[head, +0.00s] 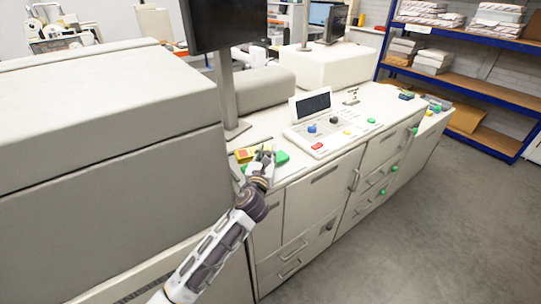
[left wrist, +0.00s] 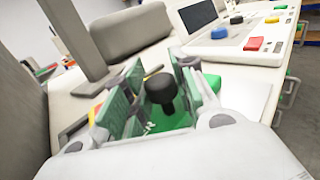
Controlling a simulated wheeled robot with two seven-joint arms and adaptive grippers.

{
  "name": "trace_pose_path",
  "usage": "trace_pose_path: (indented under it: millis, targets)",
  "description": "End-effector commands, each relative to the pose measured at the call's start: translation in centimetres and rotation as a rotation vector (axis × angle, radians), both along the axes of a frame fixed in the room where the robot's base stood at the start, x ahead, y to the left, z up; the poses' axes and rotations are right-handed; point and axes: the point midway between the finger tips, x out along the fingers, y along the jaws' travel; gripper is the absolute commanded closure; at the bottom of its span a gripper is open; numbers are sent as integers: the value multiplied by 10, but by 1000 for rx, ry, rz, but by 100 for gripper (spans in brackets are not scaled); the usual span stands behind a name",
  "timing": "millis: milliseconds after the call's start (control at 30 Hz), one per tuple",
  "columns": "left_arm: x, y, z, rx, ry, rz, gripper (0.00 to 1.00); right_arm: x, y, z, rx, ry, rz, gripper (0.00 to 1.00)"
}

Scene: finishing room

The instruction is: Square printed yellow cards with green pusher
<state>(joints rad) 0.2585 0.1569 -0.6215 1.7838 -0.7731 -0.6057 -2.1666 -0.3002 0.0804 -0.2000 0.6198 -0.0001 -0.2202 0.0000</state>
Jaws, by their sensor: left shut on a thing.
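The green pusher (head: 281,158) is on the pale machine top in the head view, at my left gripper (head: 264,155). In the left wrist view the pusher (left wrist: 172,121) has a black knob (left wrist: 161,92) standing up between the two fingers of my left gripper (left wrist: 158,95), which is shut on it. The printed yellow cards (head: 244,154) lie just left of the gripper, with some red on them. In the left wrist view only a little of the yellow cards (left wrist: 97,113) shows, left of the fingers. My fingers hide part of the pusher. My right gripper is in neither view.
A control panel (head: 328,133) with coloured buttons and a small screen stands to the right on the machine top. A monitor post (head: 228,95) rises behind the cards. A tall grey housing (head: 120,150) stands close on the left. Bare floor lies to the right.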

Motion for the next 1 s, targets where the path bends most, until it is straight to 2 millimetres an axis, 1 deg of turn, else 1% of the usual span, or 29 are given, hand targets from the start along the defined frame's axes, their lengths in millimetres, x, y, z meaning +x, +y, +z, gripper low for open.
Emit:
trace_pose_path:
  millis: [333,367,500,533,867,1000]
  targets:
    - [2,2,0,-2,1,1,100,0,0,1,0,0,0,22]
    - [2,2,0,-2,1,1,71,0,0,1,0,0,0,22]
    - [2,2,0,-2,0,1,53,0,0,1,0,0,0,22]
    - [2,2,0,-2,0,1,52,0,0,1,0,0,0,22]
    - [2,2,0,-2,0,1,52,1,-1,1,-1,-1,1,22]
    - [-1,3,0,-1,0,1,52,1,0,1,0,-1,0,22]
